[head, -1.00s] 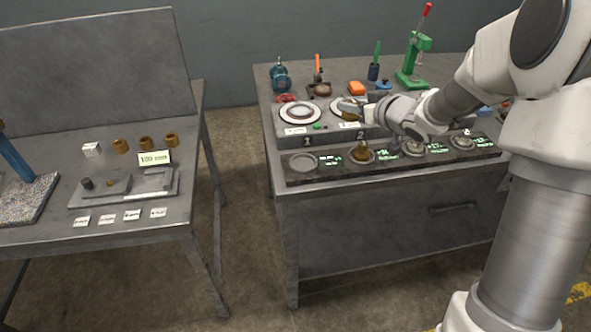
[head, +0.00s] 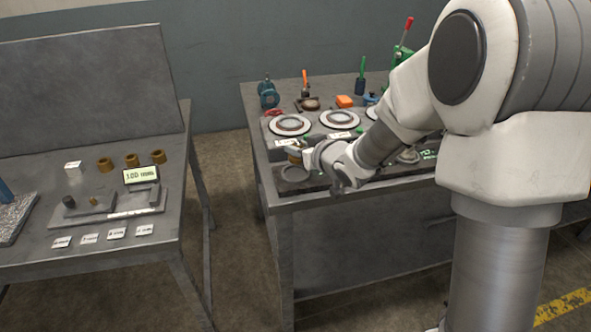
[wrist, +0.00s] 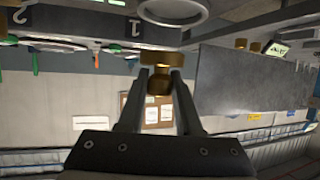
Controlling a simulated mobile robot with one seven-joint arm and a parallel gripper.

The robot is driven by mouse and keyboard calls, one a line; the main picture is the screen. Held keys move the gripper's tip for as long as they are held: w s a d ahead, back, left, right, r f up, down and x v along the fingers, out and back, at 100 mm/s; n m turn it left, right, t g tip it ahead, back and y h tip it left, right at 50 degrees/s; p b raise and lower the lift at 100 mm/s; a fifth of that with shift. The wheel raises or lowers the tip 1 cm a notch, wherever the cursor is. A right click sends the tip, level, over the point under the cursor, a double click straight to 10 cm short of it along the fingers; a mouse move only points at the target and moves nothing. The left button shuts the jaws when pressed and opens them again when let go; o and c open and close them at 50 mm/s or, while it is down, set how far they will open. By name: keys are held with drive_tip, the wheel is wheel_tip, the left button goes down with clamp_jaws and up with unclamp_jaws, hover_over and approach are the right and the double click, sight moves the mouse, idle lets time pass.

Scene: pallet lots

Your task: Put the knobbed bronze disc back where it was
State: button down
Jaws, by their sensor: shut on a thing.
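The knobbed bronze disc (wrist: 156,58) is between my fingertips in the wrist view, its knob gripped and its wider disc beyond the tips. My gripper (wrist: 160,78) is shut on it. In the head view my gripper (head: 302,153) is at the left end of the bench's front strip, with a little of the bronze disc (head: 293,155) showing. The disc is close to an empty round seat (head: 294,173), apparently above it and a little behind. The wrist view shows a pale round seat (wrist: 174,18) beside the disc. I cannot tell the exact gap.
Two white round plates (head: 289,125) (head: 341,121) stand just behind on a raised block. My arm hides most of the front strip's other seats. A separate table (head: 110,235) on the left holds several brass cylinders (head: 131,160) and a green display (head: 141,175).

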sight(296, 163)
drive_tip(key=shift+s+a+f, duration=0.15)
drive_tip(key=shift+a+f, duration=0.2)
drive_tip(key=shift+f+b, duration=0.7)
drive_tip(key=shift+f, duration=1.05)
drive_tip(key=shift+f, duration=0.1)
drive_tip(key=c, duration=1)
unclamp_jaws()
drive_tip(key=shift+f, duration=0.15)
drive_tip(key=shift+c, duration=0.2)
drive_tip(key=o, duration=0.4)
drive_tip(key=shift+o, duration=0.2)
drive_tip(key=shift+r, duration=0.2)
